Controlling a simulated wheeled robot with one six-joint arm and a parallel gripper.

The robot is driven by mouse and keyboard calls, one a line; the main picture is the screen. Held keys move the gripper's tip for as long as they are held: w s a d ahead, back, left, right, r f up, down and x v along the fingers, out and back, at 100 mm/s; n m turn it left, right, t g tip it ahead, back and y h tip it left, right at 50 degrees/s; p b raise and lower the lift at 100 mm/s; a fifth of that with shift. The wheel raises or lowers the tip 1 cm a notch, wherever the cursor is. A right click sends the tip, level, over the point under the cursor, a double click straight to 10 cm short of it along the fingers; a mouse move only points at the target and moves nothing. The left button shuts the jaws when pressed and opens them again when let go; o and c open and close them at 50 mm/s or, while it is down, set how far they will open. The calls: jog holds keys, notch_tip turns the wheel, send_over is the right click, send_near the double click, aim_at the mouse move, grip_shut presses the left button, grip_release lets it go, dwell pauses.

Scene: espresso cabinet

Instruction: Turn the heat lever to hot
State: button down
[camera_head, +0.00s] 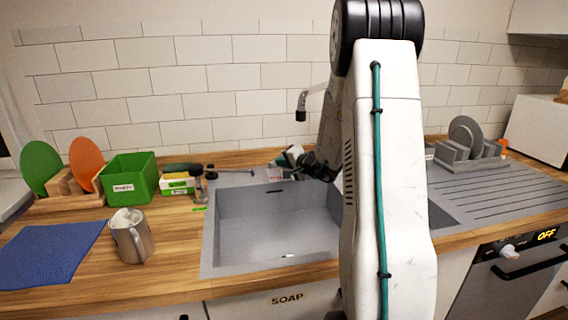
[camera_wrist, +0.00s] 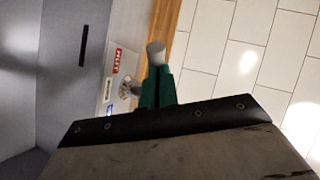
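A light plate (camera_wrist: 112,75) by the sink's back edge carries a red label (camera_wrist: 117,61) that seems to read HOT. A small metal fitting (camera_wrist: 127,88) stands on it, partly hidden by my fingers. A grey rounded knob (camera_wrist: 155,52), which looks like the lever's end, shows just past my fingertips.
The sink basin (camera_head: 275,225) is open in front of my gripper. A tap spout (camera_head: 301,105) rises behind it, close to my arm. A green box (camera_head: 130,178), a metal jug (camera_head: 130,240) and a blue mat (camera_head: 50,254) are left; a dish rack (camera_head: 470,152) is right.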

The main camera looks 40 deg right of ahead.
jog(key=shift+w+a, duration=0.15)
jog(key=shift+a, duration=0.1)
jog(key=a+r+v, duration=0.1)
jog(key=a+v, duration=0.1)
jog(key=v, duration=1.1)
jog(key=shift+w+a, duration=0.15)
jog(key=shift+a, duration=0.2)
jog(key=shift+f, duration=0.1)
